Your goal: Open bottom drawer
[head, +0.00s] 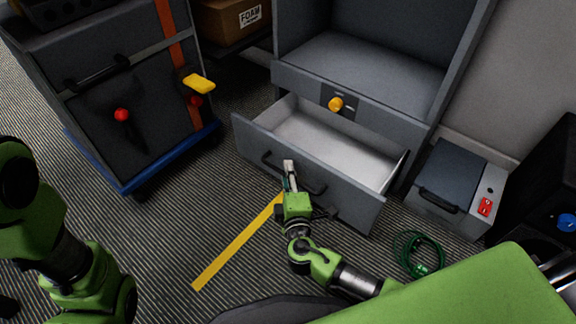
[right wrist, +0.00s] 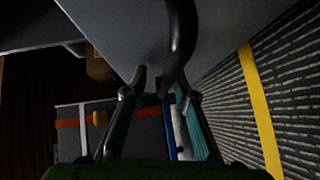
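The bottom drawer (head: 337,147) of the grey cabinet stands pulled out, its pale inside empty. Its dark bar handle (head: 312,188) is on the front panel. My right gripper (head: 289,168) is at the middle of this handle.
A yellow knob (head: 335,104) sits above the drawer. A dark cart (head: 140,110) on a blue base stands left. A grey box (head: 447,180) with a red switch and a green cable coil (head: 418,255) lie right. A yellow floor stripe (head: 235,244) crosses open floor.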

